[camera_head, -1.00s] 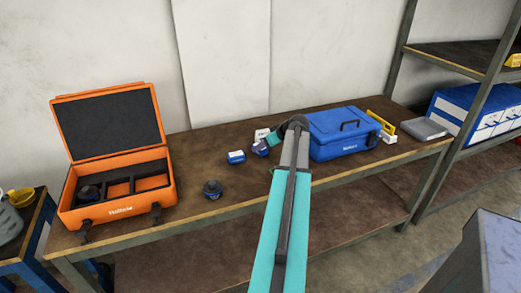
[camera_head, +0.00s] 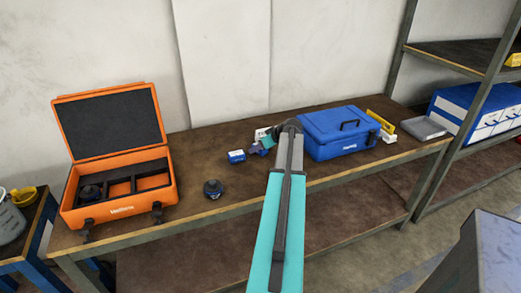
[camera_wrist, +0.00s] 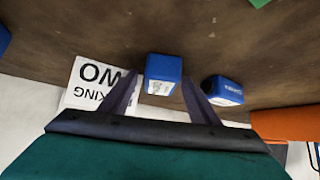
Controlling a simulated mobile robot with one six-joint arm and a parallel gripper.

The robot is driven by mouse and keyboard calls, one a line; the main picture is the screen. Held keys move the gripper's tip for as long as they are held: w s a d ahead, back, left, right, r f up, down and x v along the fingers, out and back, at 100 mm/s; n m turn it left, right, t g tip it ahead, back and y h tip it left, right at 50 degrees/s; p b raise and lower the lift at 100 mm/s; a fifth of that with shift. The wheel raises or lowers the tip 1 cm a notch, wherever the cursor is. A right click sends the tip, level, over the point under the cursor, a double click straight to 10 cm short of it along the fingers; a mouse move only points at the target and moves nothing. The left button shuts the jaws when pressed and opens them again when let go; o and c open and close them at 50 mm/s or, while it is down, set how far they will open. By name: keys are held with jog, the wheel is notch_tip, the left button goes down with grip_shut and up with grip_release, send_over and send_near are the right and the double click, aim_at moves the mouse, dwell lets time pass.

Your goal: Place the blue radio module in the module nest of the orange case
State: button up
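Two small blue modules with white labels lie on the workbench. In the wrist view one (camera_wrist: 163,68) sits between my gripper's fingertips (camera_wrist: 160,76), and the other (camera_wrist: 222,90) lies just right of the right finger. In the head view one blue module (camera_head: 236,156) lies left of my gripper (camera_head: 259,148); my gripper partly hides the other. I cannot tell which is the radio module. My gripper is open, its dark fingers spread, with no clear grip.
A dark round part (camera_head: 213,189) stands on the bench between case and modules. A closed blue toolbox (camera_head: 340,134) is right of my arm. A white printed card (camera_wrist: 88,82) lies behind the modules. The bench (camera_head: 190,150) behind the round part is clear.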

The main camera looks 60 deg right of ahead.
jog(key=c, duration=1.2)
jog(key=shift+o, duration=0.2)
jog(key=shift+r, duration=0.15)
jog(key=shift+r+b, duration=0.6)
jog(key=shift+r, duration=0.95)
jog(key=s+a+b, duration=0.1)
jog(key=s+a, duration=0.2)
jog(key=a, duration=0.1)
jog(key=s+a+r+b, duration=0.1)
jog(key=s+a, duration=0.2)
jog(key=a, duration=0.1)
jog(key=s+a+b, duration=0.1)
jog(key=s+a, duration=0.3)
jog(key=shift+a+r, duration=0.3)
